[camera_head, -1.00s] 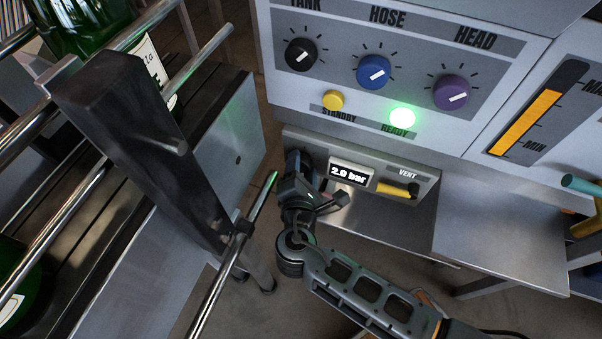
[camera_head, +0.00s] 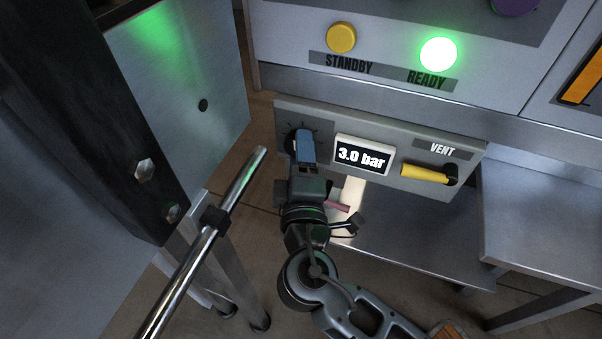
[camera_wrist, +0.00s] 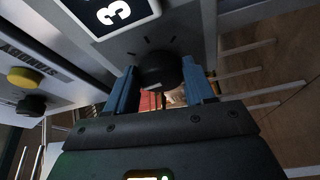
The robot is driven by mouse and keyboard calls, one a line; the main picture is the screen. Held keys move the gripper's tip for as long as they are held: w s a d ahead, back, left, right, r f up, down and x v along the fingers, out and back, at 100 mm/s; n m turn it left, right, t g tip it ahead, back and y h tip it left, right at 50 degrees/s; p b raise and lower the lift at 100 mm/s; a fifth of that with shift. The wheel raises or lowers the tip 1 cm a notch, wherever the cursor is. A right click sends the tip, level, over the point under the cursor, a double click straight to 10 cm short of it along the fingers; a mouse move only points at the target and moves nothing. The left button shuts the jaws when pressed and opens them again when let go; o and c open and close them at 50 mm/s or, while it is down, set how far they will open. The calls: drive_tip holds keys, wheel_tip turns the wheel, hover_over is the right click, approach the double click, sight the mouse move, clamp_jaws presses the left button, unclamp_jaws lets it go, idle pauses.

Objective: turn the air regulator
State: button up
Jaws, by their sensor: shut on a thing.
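The air regulator is a black round knob (camera_wrist: 160,70) on a grey panel. In the wrist view it sits between the two blue fingers of my gripper (camera_wrist: 163,88), which are shut on it. In the head view my gripper (camera_head: 304,148) reaches up to the panel and hides most of the knob; tick marks show around it. The pressure display (camera_head: 362,155) right of the knob reads 3.0 bar. Part of that display (camera_wrist: 115,14) also shows in the wrist view.
A yellow vent lever (camera_head: 425,174) is right of the display. Above are a yellow standby button (camera_head: 341,38) and a lit green ready lamp (camera_head: 438,54). A metal rail (camera_head: 205,240) and a dark post (camera_head: 95,130) stand close to the left. A steel shelf (camera_head: 420,235) lies below right.

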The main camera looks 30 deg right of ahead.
drive_tip(key=shift+w+a+f+m+h+b, duration=0.15)
drive_tip(key=shift+m+h+b, duration=0.6)
drive_tip(key=shift+m+b, duration=1.15)
drive_tip(key=shift+d+f+m+h+b, duration=0.15)
drive_tip(key=shift+m+h+b, duration=0.65)
drive_tip(key=shift+m+b, duration=1.15)
drive_tip(key=shift+w+a+f+m+h+b, duration=0.15)
drive_tip(key=shift+m+h+b, duration=0.6)
drive_tip(key=shift+m+b, duration=1.15)
drive_tip(key=o, duration=1)
drive_tip(key=shift+o, duration=0.2)
